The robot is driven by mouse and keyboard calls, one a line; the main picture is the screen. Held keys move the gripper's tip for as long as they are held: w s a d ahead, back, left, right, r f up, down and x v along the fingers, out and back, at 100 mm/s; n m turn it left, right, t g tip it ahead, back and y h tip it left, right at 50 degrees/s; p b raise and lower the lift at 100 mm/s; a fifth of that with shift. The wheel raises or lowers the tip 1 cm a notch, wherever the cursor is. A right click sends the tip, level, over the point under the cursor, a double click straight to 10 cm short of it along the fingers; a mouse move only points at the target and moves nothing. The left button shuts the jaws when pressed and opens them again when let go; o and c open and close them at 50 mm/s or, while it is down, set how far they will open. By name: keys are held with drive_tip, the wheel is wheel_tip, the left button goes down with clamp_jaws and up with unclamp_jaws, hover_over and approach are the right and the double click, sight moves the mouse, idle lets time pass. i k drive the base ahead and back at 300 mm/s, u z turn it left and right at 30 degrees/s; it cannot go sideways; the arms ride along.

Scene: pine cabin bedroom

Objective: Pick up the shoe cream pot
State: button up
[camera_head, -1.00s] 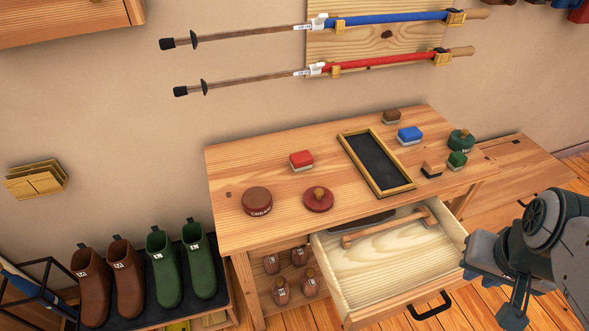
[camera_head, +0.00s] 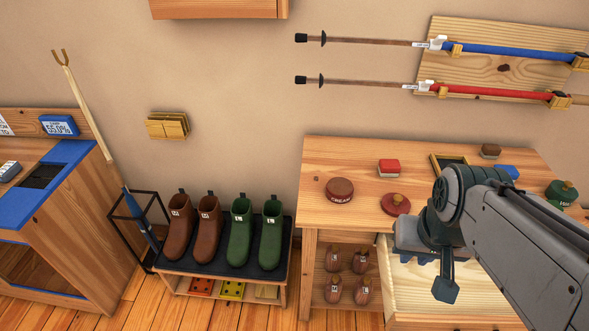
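The shoe cream pot (camera_head: 340,190) is a round, dark red-brown pot with a flat lid and a label reading CREAM. It stands upright near the left end of the wooden bench top (camera_head: 325,160). My gripper (camera_head: 425,252) hangs at the end of the grey arm, to the right of the pot in the picture and apart from it. It shows in front of the open drawer. The fingers are small and partly hidden by the wrist, so their opening is unclear.
A red knobbed pot (camera_head: 395,205) and a red brush (camera_head: 389,168) stand near the cream pot. The pale drawer (camera_head: 398,292) stands open. Boots (camera_head: 240,232) stand on a rack at left.

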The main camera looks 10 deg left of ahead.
sight(339, 190)
drive_tip(key=u, duration=0.4)
drive_tip(key=k, duration=1.3)
drive_tip(key=u, duration=0.8)
drive_tip(key=i, duration=1.6)
drive_tip(key=z, duration=0.9)
drive_tip(key=i, duration=0.65)
drive_tip(key=z, duration=0.75)
